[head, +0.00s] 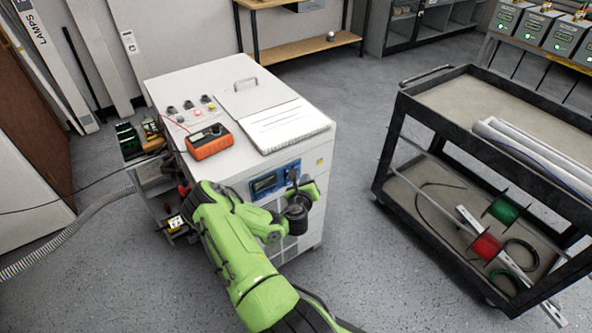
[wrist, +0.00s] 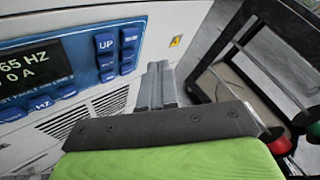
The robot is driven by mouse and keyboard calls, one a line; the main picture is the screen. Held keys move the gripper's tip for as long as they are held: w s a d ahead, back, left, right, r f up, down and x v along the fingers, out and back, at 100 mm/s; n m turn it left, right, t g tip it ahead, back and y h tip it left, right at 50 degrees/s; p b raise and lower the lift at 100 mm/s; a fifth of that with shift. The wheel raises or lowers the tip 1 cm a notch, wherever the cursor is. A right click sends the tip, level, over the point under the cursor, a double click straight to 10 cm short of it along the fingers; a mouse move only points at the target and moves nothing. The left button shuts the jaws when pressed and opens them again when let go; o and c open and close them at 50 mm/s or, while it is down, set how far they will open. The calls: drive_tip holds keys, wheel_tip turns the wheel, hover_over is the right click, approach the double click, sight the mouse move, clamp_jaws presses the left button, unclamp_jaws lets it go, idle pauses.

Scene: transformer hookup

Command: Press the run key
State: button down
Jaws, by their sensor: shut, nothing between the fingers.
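A blue control panel (head: 265,184) is on the front of the white cabinet (head: 215,85). In the wrist view the panel (wrist: 85,58) has a dark display (wrist: 28,68) reading "65 HZ" and "0 A". To its right are blue keys, one marked UP (wrist: 105,42); the labels of the others are too small to read, so I cannot tell which is the run key. My gripper (wrist: 157,82) is shut and empty. In the wrist view it appears right of and below the keys, over the cabinet's front near its right edge. In the head view my arm hides part of the panel.
An orange meter (head: 208,141) and a white paper pad (head: 283,125) lie on the cabinet top. A vent grille (wrist: 98,110) is below the panel. A black cart (head: 395,135) with cable spools stands to the right. Grey floor is free between cabinet and cart.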

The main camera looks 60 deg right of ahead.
drive_tip(key=shift+s+a+b, duration=0.3)
drive_tip(key=shift+s+b, duration=0.25)
drive_tip(key=shift+s+a+b, duration=0.25)
drive_tip(key=shift+s+b, duration=0.25)
idle(0.4)
